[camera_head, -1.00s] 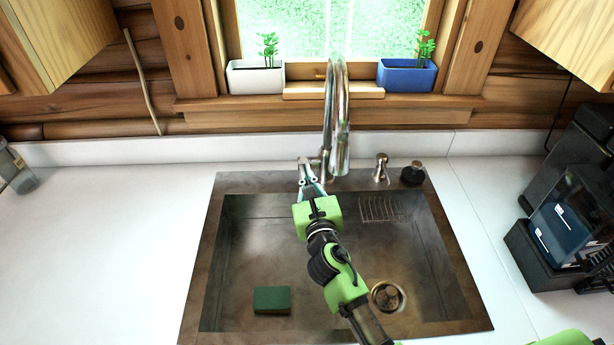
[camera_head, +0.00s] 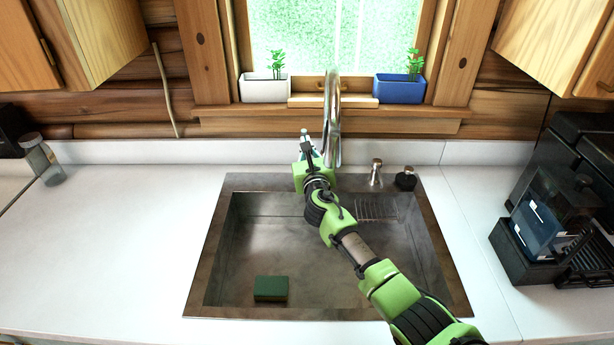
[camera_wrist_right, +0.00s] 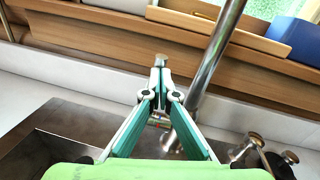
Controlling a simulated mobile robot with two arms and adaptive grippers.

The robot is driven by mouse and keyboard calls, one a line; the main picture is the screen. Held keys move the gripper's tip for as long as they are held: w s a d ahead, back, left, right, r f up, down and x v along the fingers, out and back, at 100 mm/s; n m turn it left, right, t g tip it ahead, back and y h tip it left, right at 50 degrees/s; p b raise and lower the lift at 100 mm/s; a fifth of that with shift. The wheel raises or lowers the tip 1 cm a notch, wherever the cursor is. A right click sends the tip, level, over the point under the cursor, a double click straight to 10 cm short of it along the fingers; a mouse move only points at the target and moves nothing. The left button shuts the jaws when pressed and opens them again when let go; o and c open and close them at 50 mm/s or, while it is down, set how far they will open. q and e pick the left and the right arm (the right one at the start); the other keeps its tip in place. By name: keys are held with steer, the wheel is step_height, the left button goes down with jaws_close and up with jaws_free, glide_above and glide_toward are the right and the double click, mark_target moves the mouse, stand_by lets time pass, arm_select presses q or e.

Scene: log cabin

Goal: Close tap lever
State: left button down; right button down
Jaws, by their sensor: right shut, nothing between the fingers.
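The chrome tap (camera_head: 333,115) rises behind the sink, in front of the window; in the right wrist view its spout (camera_wrist_right: 212,65) runs just right of the fingers. My right gripper (camera_head: 304,138) is shut and empty, left of the tap near its base. In the right wrist view its fingertips (camera_wrist_right: 161,72) are together. The tap lever cannot be made out clearly; my gripper covers the area beside the tap base. My left gripper is not in view.
The metal sink (camera_head: 212,250) holds a green sponge (camera_head: 270,289) and a wire rack (camera_head: 376,209). A soap dispenser (camera_head: 376,173) and dark knob (camera_head: 405,180) stand right of the tap. White (camera_head: 263,90) and blue (camera_head: 399,89) planters sit on the sill. The left counter is mostly clear.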

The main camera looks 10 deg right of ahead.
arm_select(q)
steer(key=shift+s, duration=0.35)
arm_select(e)
steer(key=shift+w+d+r, duration=0.1)
steer(key=shift+w+r, duration=0.2)
steer(key=shift+w, duration=0.15)
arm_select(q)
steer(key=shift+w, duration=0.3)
arm_select(e)
steer(key=s, duration=1.2)
steer(key=shift+a, duration=0.35)
